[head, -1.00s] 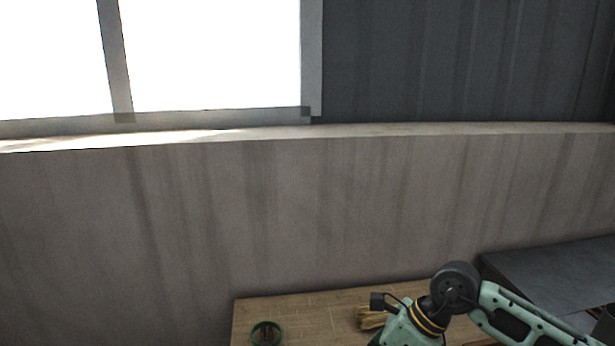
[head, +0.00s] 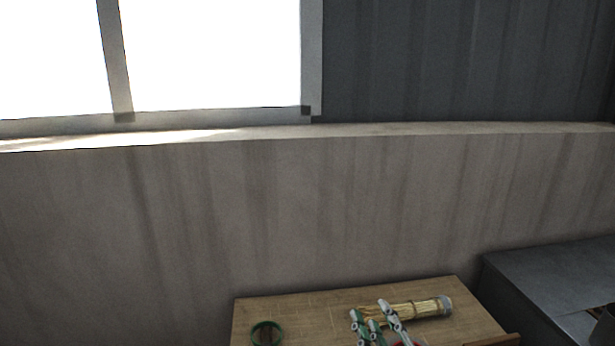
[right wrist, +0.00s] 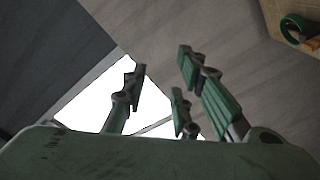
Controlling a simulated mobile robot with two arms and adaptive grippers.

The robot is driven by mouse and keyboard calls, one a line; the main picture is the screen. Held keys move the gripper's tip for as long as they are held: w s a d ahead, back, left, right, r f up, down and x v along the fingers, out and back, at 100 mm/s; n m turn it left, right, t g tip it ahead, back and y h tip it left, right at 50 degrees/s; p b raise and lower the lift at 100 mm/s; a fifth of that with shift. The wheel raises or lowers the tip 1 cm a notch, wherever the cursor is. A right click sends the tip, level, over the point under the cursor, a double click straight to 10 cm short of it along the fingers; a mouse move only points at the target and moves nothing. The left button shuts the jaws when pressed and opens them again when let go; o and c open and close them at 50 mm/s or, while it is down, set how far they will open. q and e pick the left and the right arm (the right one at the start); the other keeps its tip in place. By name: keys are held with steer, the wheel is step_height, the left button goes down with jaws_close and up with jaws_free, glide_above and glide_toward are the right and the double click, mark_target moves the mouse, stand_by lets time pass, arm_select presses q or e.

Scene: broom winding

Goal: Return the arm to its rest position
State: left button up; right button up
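My right gripper (head: 371,316) is at the bottom of the head view, in front of the broom's straw bundle as seen from there. Its green fingers point up, and in the right wrist view (right wrist: 160,76) they are spread with nothing between them. The straw bundle (head: 425,308) lies on the wooden table (head: 300,306), with a grey band or cap at its right end; its left part is partly covered by my fingers. My right arm is mostly below the picture. My left gripper is not in view.
A green ring (head: 266,334), like a tape roll, is on the table's left; it also shows in the right wrist view (right wrist: 294,28). A dark grey surface (head: 560,280) stands to the right. A wall with a bright window (head: 210,55) is behind.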

steer(key=s+d+f+m+g+h, duration=0.2)
steer(key=s+d+f+m+g, duration=0.1)
steer(key=f, duration=0.3)
steer(key=s+d+f+m+g+h, duration=0.1)
steer(key=s+d+f+m+g, duration=0.15)
steer(key=f, duration=0.25)
steer(key=s+d+f+m+g, duration=0.1)
steer(key=s+f+m+g, duration=0.1)
steer(key=s+f+g, duration=0.65)
steer(key=s+d+f+m+g, duration=0.15)
steer(key=s+f, duration=0.45)
steer(key=s, duration=0.7)
step_height(320, 180, down, 26)
steer(key=s, duration=0.2)
steer(key=s+d+f+g, duration=0.2)
steer(key=s+f, duration=1.4)
steer(key=s, duration=0.1)
steer(key=shift+d+f, duration=0.15)
steer(key=shift+d, duration=0.2)
